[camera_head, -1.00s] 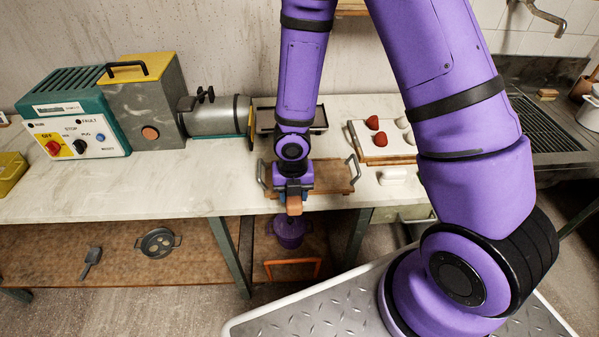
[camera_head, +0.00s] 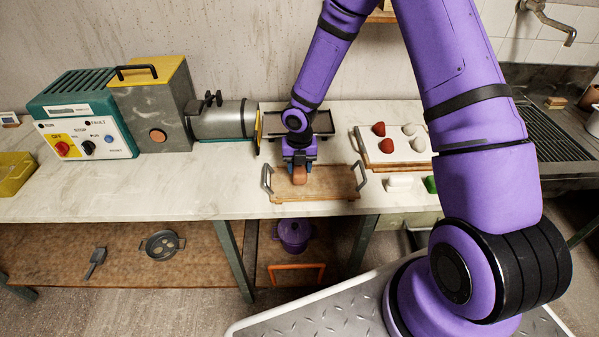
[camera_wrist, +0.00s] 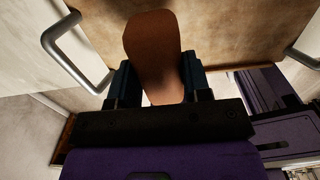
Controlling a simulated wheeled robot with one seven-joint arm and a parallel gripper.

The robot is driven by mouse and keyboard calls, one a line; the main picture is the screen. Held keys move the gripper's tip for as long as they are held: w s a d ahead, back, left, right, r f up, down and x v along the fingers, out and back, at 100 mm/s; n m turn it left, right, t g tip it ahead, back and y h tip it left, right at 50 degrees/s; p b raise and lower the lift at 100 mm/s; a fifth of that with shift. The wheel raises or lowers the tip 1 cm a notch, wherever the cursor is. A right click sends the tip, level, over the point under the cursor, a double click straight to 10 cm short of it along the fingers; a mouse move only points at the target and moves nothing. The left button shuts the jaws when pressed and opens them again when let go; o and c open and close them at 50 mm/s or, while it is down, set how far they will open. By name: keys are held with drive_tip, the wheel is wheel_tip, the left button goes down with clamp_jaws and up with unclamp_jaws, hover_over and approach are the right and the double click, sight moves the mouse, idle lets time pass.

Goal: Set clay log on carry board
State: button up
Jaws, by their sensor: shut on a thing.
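The clay log (camera_head: 299,174) is an orange-brown lump in my gripper (camera_head: 299,168). My gripper is shut on it, pointing down over the left half of the carry board (camera_head: 335,183). The carry board is a wooden tray with a grey metal handle at each end, lying on the worktop. In the wrist view the clay log (camera_wrist: 154,55) sits between the two dark blue fingers (camera_wrist: 158,85), with the board (camera_wrist: 225,28) beyond it. I cannot tell whether the log touches the board.
An extruder machine (camera_head: 222,120) stands at the left, with a dark tray (camera_head: 322,125) behind the board. A white board (camera_head: 368,148) with red and white lumps is at the right. A white block (camera_head: 399,183) lies near the board's right handle.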

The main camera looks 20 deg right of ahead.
drive_tip(key=shift+f, duration=1.4)
drive_tip(key=shift+f, duration=0.15)
drive_tip(key=o, duration=1.1)
